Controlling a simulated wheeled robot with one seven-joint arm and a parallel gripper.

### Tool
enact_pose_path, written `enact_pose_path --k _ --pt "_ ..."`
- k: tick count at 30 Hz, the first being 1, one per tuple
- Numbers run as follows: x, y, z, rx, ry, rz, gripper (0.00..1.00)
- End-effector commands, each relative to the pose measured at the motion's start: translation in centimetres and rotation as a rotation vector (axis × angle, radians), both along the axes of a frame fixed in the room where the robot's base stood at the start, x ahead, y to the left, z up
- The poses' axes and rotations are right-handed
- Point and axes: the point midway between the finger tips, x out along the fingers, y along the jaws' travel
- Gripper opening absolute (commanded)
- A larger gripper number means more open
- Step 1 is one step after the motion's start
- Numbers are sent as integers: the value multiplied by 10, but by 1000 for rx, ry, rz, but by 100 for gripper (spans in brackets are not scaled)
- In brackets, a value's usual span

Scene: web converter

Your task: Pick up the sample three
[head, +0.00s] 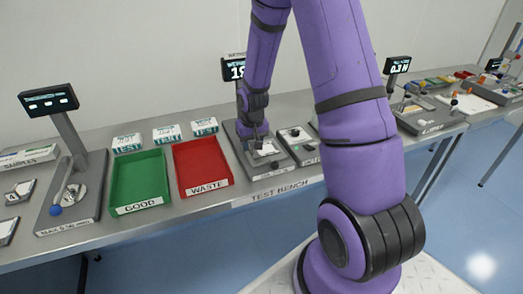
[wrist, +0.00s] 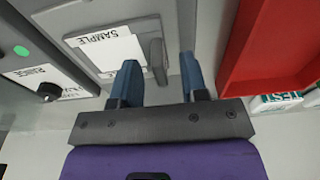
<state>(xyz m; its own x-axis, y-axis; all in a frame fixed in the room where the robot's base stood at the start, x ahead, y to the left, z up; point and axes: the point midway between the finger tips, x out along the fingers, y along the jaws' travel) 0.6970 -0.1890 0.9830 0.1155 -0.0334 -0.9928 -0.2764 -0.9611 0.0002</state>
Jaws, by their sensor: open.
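A grey plate with a white label reading SAMPLE (wrist: 108,50) lies below my gripper in the wrist view; no number on it can be read. A grey upright tab (wrist: 157,58) stands at its right edge. My gripper (wrist: 160,68) is open, its two blue fingers on either side of the tab's line; whether they touch it I cannot tell. In the head view my gripper (head: 257,142) is over the weighing station (head: 268,168), whose plate is partly hidden. A tile marked 4 (head: 20,191) lies at the far left.
The red WASTE tray (head: 203,182) is left of the station and at the right in the wrist view (wrist: 265,45). The green GOOD tray (head: 139,205) is farther left. A lever station (head: 72,190) with a blue knob and a screen (head: 236,70) stand on the bench.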

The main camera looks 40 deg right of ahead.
Motion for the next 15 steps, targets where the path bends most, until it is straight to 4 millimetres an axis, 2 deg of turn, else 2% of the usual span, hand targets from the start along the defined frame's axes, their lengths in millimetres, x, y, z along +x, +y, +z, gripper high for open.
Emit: enact_pose_path --k 3,11,15 --pt "1 0 -8 0 1 0 40" --pt "1 0 -9 0 0 0 40" --pt "1 0 -9 0 0 0 8"
